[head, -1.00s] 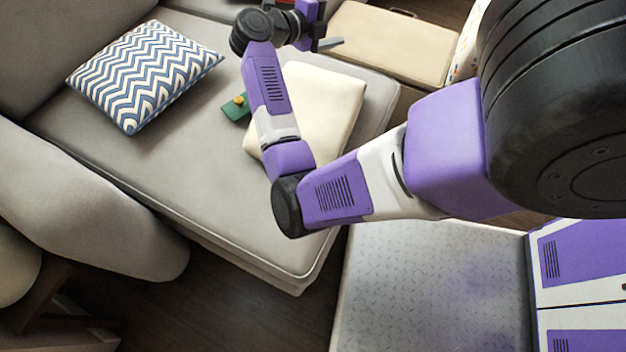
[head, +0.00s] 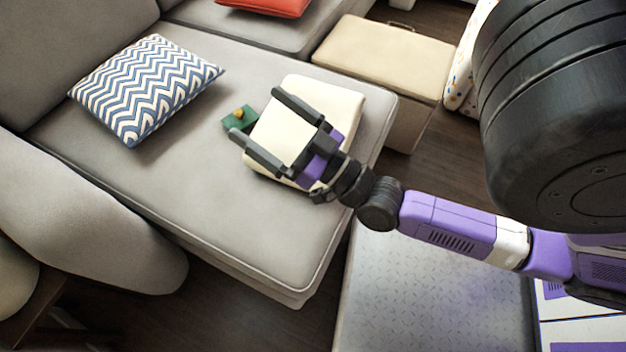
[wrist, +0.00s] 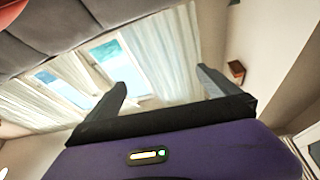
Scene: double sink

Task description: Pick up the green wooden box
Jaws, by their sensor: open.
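The green wooden box (head: 240,120) is small and sits on the grey sofa seat, against the left edge of a cream cushion. A small yellow-orange thing shows on its top. My gripper (head: 256,118) is open and empty, its two dark fingers spread above the cream cushion and pointing left toward the box. In the head view the lower finger's tip lies close to the box; I cannot tell the height between them. In the wrist view my gripper (wrist: 160,88) is open with nothing between the fingers, facing windows and curtains; the box is not in that view.
The cream cushion (head: 345,108) lies under my gripper. A zigzag-patterned pillow (head: 145,88) lies to the left on the sofa seat (head: 190,190). A red cushion (head: 268,6) is at the back. A beige-topped ottoman (head: 385,55) stands at the right. Bare seat lies in front of the box.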

